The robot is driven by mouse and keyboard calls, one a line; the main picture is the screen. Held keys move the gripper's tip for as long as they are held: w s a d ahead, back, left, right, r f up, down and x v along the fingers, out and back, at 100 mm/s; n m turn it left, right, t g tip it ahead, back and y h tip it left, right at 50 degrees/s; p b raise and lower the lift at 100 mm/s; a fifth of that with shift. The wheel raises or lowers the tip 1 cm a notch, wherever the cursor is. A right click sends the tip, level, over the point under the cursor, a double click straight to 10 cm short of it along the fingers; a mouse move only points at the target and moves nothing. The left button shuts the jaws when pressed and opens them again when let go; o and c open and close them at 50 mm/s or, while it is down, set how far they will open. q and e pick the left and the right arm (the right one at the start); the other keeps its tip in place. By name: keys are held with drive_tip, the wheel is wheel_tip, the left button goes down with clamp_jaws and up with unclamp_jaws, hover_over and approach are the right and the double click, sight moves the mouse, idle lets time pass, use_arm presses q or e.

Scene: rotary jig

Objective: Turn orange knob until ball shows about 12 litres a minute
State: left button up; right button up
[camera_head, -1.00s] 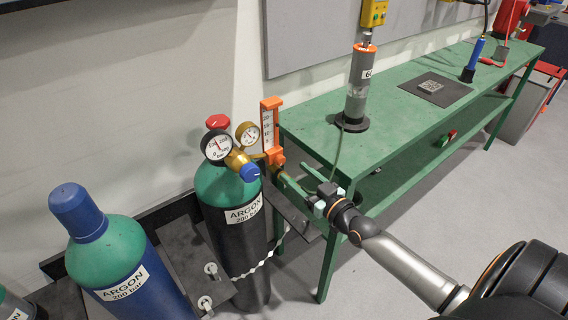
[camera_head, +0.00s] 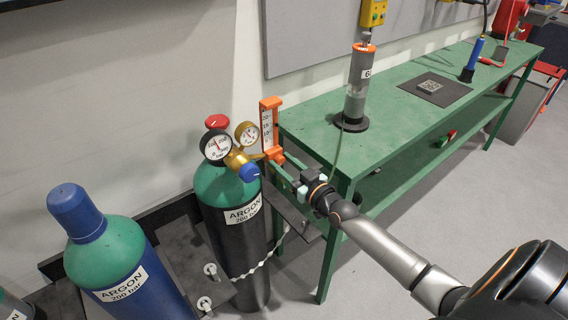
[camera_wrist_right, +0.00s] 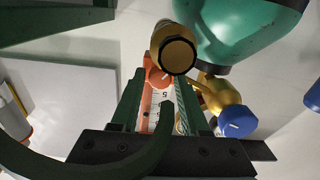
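The orange knob (camera_head: 275,155) sits at the foot of the orange flow meter (camera_head: 270,126), beside the brass regulator on the argon cylinder. In the right wrist view the orange knob (camera_wrist_right: 160,77) shows ahead, between the fingertips, with the numbered scale (camera_wrist_right: 163,98) below it. My right gripper (camera_head: 279,162) is open and its fingers point at the knob; contact cannot be told. It also shows in the right wrist view (camera_wrist_right: 162,80), with a finger on either side. The ball cannot be made out. My left gripper is not in view.
The regulator has two round gauges (camera_head: 216,147) and a blue knob (camera_head: 249,172). The black-bodied cylinder (camera_head: 240,228) is chained to a rack. A blue cylinder (camera_head: 112,255) stands to its left. The green bench (camera_head: 400,108) is close on the right, with a hose hanging past its edge.

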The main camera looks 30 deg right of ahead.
clamp_jaws()
drive_tip(key=m, duration=0.4)
drive_tip(key=shift+m, duration=0.4)
drive_tip(key=shift+o, duration=1.7)
unclamp_jaws()
drive_tip(key=s+d, duration=0.1)
drive_tip(key=s, duration=1.1)
drive_tip(key=shift+s, duration=0.25)
